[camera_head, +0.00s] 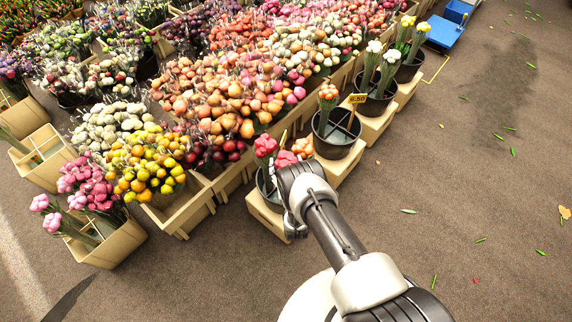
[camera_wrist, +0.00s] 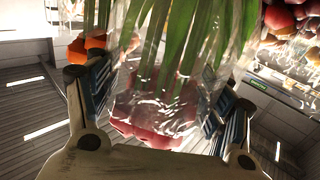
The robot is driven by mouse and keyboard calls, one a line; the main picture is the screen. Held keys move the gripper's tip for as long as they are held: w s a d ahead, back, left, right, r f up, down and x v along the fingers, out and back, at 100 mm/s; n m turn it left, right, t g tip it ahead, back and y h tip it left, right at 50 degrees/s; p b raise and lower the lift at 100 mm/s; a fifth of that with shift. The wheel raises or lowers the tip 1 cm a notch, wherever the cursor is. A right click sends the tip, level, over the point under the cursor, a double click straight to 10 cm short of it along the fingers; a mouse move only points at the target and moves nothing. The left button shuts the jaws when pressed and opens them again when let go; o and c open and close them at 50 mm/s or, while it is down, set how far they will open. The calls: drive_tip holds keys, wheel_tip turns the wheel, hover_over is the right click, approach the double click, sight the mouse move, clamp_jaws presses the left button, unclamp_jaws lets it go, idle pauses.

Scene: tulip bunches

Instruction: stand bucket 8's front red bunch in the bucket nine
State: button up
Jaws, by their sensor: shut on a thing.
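A red bunch (camera_wrist: 155,118) in clear wrap fills the middle of the wrist view, green stems at the top and red heads at the bottom. My gripper (camera_wrist: 160,98) has a finger on each side of it and is shut on its wrapped stems. Red heads (camera_head: 265,146) and pink heads (camera_head: 286,159) show above that bucket; I cannot tell which are held. Behind it stands another black bucket (camera_head: 335,143) with an orange bunch (camera_head: 328,95) and free room inside. No bucket numbers are readable.
Farther black buckets hold white (camera_head: 388,62) and yellow bunches (camera_head: 420,36). Crates of mixed tulips (camera_head: 150,170) crowd the left. The floor (camera_head: 470,190) at right is open, with scattered leaves.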

wheel_tip(320, 180, up, 20)
drive_tip(key=p, duration=1.6)
drive_tip(key=shift+r, duration=0.15)
